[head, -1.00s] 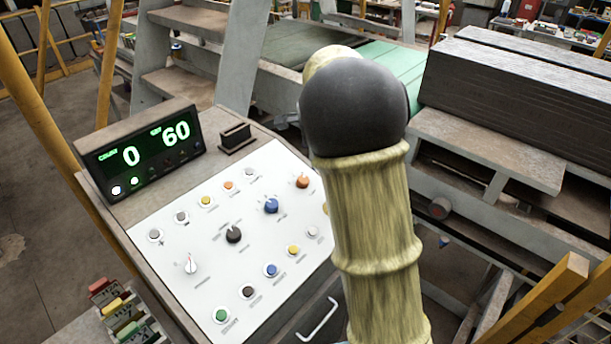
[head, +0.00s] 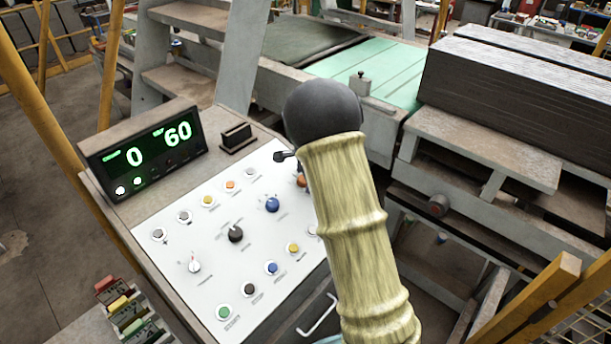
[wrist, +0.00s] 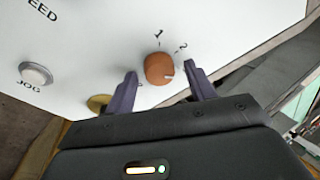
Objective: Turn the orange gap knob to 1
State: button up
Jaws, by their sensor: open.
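The orange knob (wrist: 157,66) is in the middle of the wrist view, on the white panel. A pale mark on its face lies at its right edge, toward the side where the printed "2" is rather than the "1". My gripper (wrist: 160,70) is open, with one dark finger on either side of the knob. I cannot tell whether the fingers touch it. In the head view the orange knob (head: 301,182) is partly hidden by my arm, and a small dark part of my gripper shows above it.
The white panel (head: 200,240) carries a blue knob (head: 272,205), a black knob (head: 235,235), a white knob and several buttons. A JOG button (wrist: 36,74) is at left in the wrist view. A display (head: 145,150) reading 0 and 60 stands behind the panel.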

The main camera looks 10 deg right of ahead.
jog(key=c, duration=1)
